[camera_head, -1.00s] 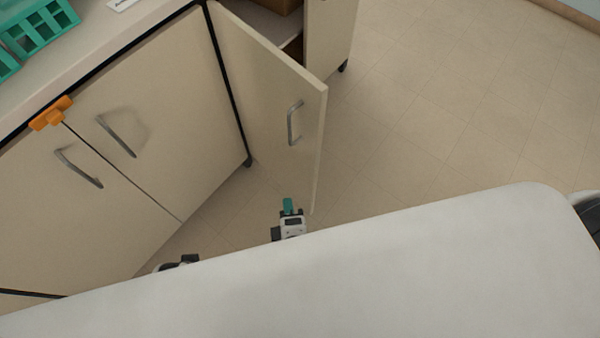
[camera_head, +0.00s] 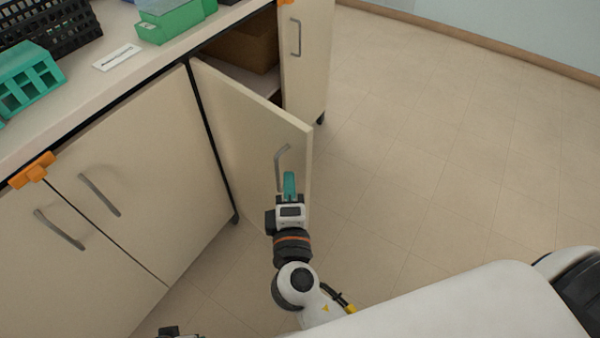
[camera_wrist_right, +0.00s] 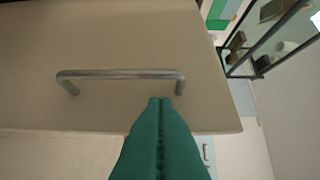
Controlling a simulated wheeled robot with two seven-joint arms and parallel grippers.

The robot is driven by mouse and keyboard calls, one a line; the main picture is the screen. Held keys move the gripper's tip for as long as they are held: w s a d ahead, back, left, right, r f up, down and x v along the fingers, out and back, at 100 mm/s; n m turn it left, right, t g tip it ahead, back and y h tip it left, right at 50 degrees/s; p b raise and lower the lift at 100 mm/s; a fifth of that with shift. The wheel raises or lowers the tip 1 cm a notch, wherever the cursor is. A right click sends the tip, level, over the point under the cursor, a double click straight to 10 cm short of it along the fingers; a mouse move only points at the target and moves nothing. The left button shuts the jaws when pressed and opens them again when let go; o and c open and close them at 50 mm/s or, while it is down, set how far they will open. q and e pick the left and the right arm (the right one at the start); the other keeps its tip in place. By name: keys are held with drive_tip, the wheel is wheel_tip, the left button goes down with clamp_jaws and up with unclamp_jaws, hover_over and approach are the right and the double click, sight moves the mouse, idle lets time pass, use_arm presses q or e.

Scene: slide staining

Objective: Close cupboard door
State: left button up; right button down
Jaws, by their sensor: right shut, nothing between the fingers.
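The cupboard door (camera_head: 245,135) is beige and stands open, swung out from the cabinet front. Its grey bar handle (camera_head: 281,156) is near its free edge, and the handle (camera_wrist_right: 120,74) also shows in the right wrist view. My right gripper (camera_head: 290,184), with teal fingers, is in front of the door's face just below the handle. In the right wrist view its fingers (camera_wrist_right: 160,105) are shut and empty, with tips close to one end of the handle; I cannot tell whether they touch the door. My left gripper is not clearly seen; only a dark piece shows at the bottom edge.
Inside the open cupboard is a brown box (camera_head: 243,48). Another cupboard door (camera_head: 306,50) with a handle is at the right. An orange clip (camera_head: 33,170) sits on the left doors. Green racks (camera_head: 28,80) stand on the counter. The floor (camera_head: 430,150) to the right is clear.

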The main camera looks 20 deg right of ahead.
sight(300, 161)
use_arm(q)
drive_tip(key=shift+s+f, duration=0.1)
drive_tip(key=shift+f, duration=0.75)
use_arm(e)
drive_tip(key=shift+w+d, duration=0.35)
drive_tip(key=shift+d, duration=0.3)
drive_tip(key=shift+w+d, duration=0.3)
drive_tip(key=shift+d, duration=0.35)
drive_tip(key=shift+d, duration=0.1)
